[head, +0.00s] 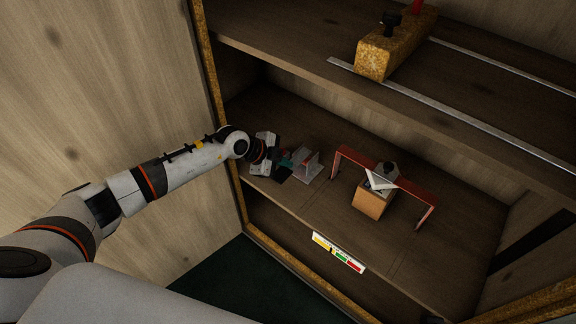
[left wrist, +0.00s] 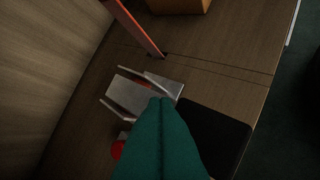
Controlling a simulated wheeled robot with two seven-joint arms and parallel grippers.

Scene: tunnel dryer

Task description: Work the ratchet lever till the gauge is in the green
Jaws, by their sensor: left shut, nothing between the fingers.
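A grey metal bracket (head: 307,165), probably the ratchet's mount, stands on the middle shelf. In the left wrist view it shows as two upright plates on a grey base (left wrist: 140,92), with a little red between them. A red knob (left wrist: 117,149), possibly the lever's end, shows beside my fingers; the lever itself is mostly hidden. My left gripper (head: 286,160) is just left of the bracket, its teal fingers (left wrist: 160,102) together and empty. I cannot tell if they touch the lever. The gauge (head: 338,253) is a strip with yellow, green and red on the shelf's front edge; its pointer is too small to read surely.
A red arch (head: 425,194) spans an orange block (head: 371,201) with a grey-white top, right of the bracket. A black pad (left wrist: 215,132) lies beside my fingers. The upper shelf (head: 300,52) overhangs, carrying a yellowish block (head: 374,60) and metal rails. A wooden wall (head: 110,90) stands left.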

